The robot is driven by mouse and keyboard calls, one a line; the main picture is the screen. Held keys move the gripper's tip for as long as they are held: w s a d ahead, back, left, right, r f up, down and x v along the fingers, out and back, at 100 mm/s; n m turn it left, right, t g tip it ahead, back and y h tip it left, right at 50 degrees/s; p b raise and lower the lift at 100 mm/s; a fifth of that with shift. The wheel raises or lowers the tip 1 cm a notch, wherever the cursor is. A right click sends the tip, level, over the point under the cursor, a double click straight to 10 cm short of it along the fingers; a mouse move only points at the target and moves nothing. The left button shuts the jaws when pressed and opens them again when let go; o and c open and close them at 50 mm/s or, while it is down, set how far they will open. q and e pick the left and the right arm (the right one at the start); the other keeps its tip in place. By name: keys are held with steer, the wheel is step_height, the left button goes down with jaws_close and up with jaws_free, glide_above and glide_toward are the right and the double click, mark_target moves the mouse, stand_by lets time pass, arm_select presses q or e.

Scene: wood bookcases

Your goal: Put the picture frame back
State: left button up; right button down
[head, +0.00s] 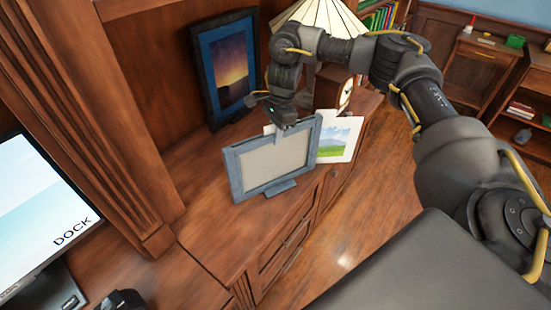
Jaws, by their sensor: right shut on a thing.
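A small blue-grey picture frame (232,166) with a plain beige panel stands upright near the front edge of the wooden cabinet top (215,218). A foot shows at its lower right. My right gripper (288,129) comes down from above and is shut on the frame's top edge; the fingertips are partly hidden. A larger dark blue frame (227,70) with a sunset picture leans at the back against the wood panel. A white sheet with a green landscape (338,138) shows just behind and right of the small frame. My left gripper is not in view.
A lamp with a pale shade (320,14) and a small clock (346,93) stand behind my right arm. A monitor (35,215) is at the left. The cabinet top left of the small frame is clear. Shelves (476,70) stand across the floor.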

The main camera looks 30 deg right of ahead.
steer(key=shift+r, duration=0.1)
steer(key=s+a+r+b, duration=0.3)
steer(key=s+a+r, duration=0.4)
steer(key=s+r, duration=0.5)
steer(key=shift+a+r, duration=0.15)
steer(key=shift+r, duration=0.55)
stand_by(0.3)
